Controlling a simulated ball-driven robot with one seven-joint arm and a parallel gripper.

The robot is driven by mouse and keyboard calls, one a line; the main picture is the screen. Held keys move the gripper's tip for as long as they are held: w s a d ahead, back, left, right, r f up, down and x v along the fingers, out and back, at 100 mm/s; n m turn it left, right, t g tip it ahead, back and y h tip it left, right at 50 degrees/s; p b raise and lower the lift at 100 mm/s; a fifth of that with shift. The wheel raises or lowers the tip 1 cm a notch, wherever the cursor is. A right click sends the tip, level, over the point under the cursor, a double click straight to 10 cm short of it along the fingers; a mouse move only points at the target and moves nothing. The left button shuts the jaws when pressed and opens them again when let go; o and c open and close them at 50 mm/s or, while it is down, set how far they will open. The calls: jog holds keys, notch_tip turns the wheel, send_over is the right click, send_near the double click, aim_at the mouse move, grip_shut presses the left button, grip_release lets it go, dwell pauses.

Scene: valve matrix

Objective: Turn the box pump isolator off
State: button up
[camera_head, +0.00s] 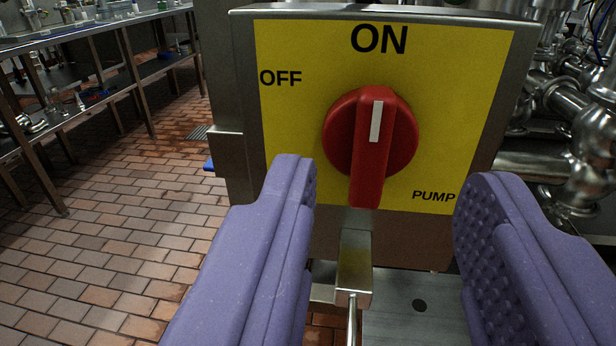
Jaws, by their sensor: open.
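The box pump isolator is a metal box with a yellow face plate (450,100) marked ON at the top, OFF at the upper left and PUMP at the lower right. A red rotary knob (370,150) sits in the middle of the plate. Its grip bar stands nearly vertical, and its white mark (376,121) points up at ON. My gripper (385,190) is open, with one purple finger to the left of the knob and one to the right. The fingers appear in front of the plate, apart from the knob, with nothing between them held.
Steel pipes and fittings (570,100) stand close at the right of the box. A metal bracket (354,268) is below it. A steel bench (95,35) with glassware is at the far left. The tiled floor (120,230) at left is mostly clear.

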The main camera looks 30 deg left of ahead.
aim_at(377, 116)
jog(key=b+x, duration=0.1)
jog(key=x, duration=0.5)
jog(key=shift+w+a+b, duration=0.15)
jog(key=shift+w+b, duration=0.15)
jog(key=shift+w, duration=0.05)
grip_shut()
